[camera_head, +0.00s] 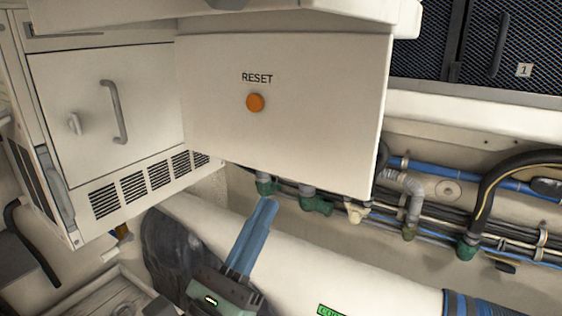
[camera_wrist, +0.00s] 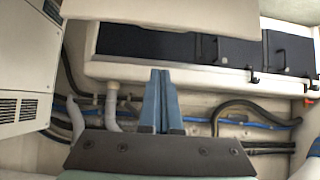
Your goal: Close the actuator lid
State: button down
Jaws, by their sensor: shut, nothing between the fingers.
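A cream box (camera_head: 300,130) marked RESET, with an orange button (camera_head: 255,102), fills the upper middle of the head view. A cream slab (camera_head: 300,18) juts out over its top edge and is cut off by the frame. It may be the actuator lid, but I cannot tell for sure. A cream slab edge (camera_wrist: 160,10) also crosses the top of the wrist view. My gripper (camera_head: 268,204) has blue fingers, shut and empty, pointing up below the box's lower edge. The fingers also show in the wrist view (camera_wrist: 161,75). I see no contact with the box.
A cream cabinet door with a grey handle (camera_head: 114,112) stands left, above vents. Pipes, hoses and green valves (camera_head: 316,203) run along the wall behind my gripper. Dark mesh lockers (camera_head: 500,45) are at upper right. A large white cylinder (camera_head: 370,265) lies below.

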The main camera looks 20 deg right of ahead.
aim_at(275, 160)
jog(key=shift+w+d+r+p, duration=0.3)
jog(key=shift+d+r+p, duration=0.2)
jog(key=shift+r+p, duration=0.8)
jog(key=shift+w+d+r+p, duration=0.4)
jog(key=shift+r+p, duration=0.65)
jog(key=shift+p, duration=0.35)
jog(key=shift+w+d+r+p, duration=0.25)
jog(key=shift+d+r+p, duration=0.3)
jog(key=shift+r+p, duration=0.75)
jog(key=shift+f, duration=0.1)
jog(key=shift+a, duration=0.1)
